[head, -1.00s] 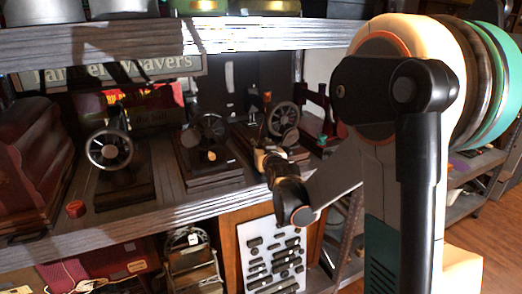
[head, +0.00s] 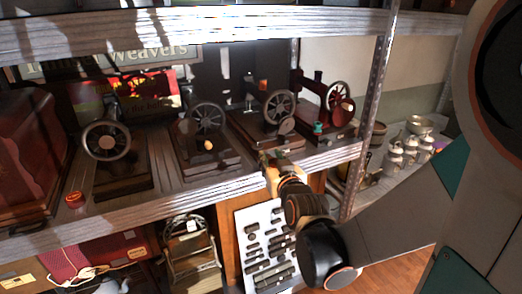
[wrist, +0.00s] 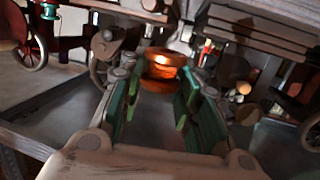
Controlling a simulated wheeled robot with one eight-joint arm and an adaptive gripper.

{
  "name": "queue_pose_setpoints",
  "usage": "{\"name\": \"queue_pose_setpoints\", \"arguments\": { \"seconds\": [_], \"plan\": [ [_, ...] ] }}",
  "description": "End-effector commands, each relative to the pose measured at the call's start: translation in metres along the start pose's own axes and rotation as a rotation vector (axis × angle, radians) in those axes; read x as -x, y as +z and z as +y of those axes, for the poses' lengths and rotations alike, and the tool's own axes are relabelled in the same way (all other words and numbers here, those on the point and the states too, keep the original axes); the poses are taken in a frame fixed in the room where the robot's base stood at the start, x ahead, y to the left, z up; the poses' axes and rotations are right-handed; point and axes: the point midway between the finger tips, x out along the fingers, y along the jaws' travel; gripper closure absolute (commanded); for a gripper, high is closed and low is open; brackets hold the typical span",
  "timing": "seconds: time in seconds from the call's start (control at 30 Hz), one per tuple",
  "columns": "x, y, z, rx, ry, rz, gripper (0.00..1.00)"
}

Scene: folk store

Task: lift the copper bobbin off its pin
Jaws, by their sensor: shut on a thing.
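The copper bobbin (wrist: 162,66) is a shiny orange-brown spool in the wrist view, between the far ends of my gripper's green-padded fingers. My gripper (wrist: 158,78) is shut on it. In the head view my gripper (head: 268,159) is at the front edge of the third sewing machine's wooden base (head: 262,131). The bobbin is not clear there, hidden by or blurred with the fingertips. The pin is not clearly visible, and I cannot tell whether the bobbin is still around it.
A dark machine (head: 205,119) with a tan bobbin (head: 209,146) stands left of my gripper. A red machine (head: 325,92) and a teal bobbin (head: 318,128) stand right. A red-orange spool (head: 75,199) sits on the shelf (head: 150,216). An upper shelf (head: 200,31) hangs above.

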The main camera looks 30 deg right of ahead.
Motion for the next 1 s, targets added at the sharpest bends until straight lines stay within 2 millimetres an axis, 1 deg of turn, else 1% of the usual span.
{"name": "queue_pose_setpoints", "arguments": {
  "seconds": [0.13, 0.53, 1.0],
  "plan": [
    [0.006, 0.001, 0.000, 0.000, 0.000, 0.000, 0.92],
    [0.007, -0.001, 0.000, 0.000, 0.000, 0.000, 0.92],
    [0.010, -0.025, 0.000, 0.000, 0.000, 0.000, 0.92]
  ]
}}
